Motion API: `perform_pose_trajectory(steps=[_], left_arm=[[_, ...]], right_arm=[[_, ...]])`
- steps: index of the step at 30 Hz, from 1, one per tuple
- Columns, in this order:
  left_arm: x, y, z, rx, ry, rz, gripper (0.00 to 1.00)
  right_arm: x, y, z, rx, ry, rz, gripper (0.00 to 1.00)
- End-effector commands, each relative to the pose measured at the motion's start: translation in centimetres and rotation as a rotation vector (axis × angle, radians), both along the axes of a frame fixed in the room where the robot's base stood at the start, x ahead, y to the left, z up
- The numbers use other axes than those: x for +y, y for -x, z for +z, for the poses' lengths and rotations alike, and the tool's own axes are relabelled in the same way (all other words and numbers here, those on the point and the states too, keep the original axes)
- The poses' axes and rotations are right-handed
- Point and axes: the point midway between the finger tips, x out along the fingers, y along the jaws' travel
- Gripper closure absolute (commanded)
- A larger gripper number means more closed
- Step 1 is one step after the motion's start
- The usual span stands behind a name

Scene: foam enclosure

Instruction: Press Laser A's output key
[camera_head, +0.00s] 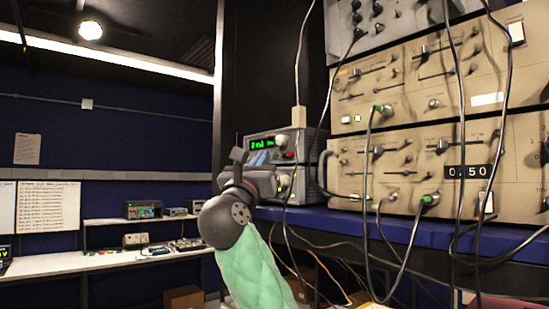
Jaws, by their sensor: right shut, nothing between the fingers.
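A small bench instrument (258,137) with a lit green display, a pale knob and a red button stands at the left end of the blue shelf. A second similar unit (305,184) sits under it, its front partly hidden behind my gripper. I cannot read a label that says which one is Laser A, and I cannot pick out the output key. My right gripper (275,183) is shut and empty, in front of the lower unit's panel. Whether it touches the panel I cannot tell. My left gripper is not in view.
Large beige rack units (405,160) with knobs and green plugs stand to the right on the blue shelf (400,230). Black cables (370,200) hang across them and below the shelf. A white bench (100,259) with small devices runs along the far left wall.

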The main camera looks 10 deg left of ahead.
Motion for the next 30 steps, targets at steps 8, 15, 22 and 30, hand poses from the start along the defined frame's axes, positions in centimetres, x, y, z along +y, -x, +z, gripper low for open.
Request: perform_pose_trajectory(steps=[8, 15, 22, 30], left_arm=[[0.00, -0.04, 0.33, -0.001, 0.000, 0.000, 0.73], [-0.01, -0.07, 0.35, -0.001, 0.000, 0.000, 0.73], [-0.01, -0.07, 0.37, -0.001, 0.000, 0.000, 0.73], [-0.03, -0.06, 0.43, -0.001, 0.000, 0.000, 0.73]], right_arm=[[-0.48, -0.52, 0.10, 0.001, -0.001, -0.001, 1.00], [-0.56, -0.62, 0.04, 0.000, 0.000, 0.000, 1.00], [-0.58, -0.65, 0.05, 0.000, 0.000, 0.000, 1.00], [-0.70, -0.83, 0.05, 0.000, 0.000, 0.000, 1.00]])
